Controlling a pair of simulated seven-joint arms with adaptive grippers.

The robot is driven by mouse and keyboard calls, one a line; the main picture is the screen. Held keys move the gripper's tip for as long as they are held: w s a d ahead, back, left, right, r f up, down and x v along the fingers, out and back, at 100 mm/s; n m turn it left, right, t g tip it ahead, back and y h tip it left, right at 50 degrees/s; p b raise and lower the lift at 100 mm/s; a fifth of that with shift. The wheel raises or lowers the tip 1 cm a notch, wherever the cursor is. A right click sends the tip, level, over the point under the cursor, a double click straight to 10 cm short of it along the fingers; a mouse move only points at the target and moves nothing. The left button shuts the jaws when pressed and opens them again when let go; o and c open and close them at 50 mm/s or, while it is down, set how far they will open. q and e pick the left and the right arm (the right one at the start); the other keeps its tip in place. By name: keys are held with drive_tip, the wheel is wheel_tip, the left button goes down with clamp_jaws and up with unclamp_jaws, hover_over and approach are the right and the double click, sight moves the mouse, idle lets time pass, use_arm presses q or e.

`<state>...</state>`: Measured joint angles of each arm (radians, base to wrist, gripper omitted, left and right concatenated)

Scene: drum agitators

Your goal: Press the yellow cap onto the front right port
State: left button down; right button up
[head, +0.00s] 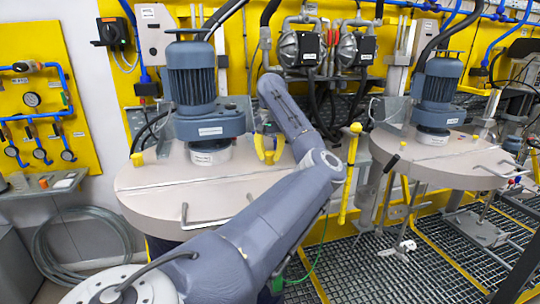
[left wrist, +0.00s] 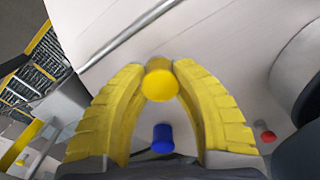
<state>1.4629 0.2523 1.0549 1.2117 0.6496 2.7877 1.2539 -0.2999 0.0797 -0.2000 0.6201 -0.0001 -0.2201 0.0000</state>
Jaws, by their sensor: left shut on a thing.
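My left gripper (head: 268,155) is over the pale round lid (head: 160,192) of the left drum, right of its blue motor. In the left wrist view, the two ribbed yellow fingers of my left gripper (left wrist: 160,75) close on the yellow cap (left wrist: 161,86) at their tips. The cap is close to the lid surface; I cannot tell whether it is seated, and the port under it is hidden. A blue cap (left wrist: 162,138) shows between the fingers, nearer the palm, and a red cap (left wrist: 268,136) lies outside them at the right. My right gripper is not in view.
The blue motor (head: 192,85) stands on the left lid. A bar handle (head: 190,216) rises near its front edge, and a small yellow piece (head: 137,159) is at its left. A second drum lid (head: 440,160) with a motor (head: 437,88) stands at right, beyond a yellow post (head: 350,175).

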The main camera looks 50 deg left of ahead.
use_arm(q)
drive_tip(key=shift+f, duration=0.45)
idle(0.5)
drive_tip(key=c, duration=0.9)
unclamp_jaws()
drive_tip(key=shift+r, duration=0.1)
drive_tip(key=shift+r, duration=0.1)
drive_tip(key=shift+r, duration=1.9)
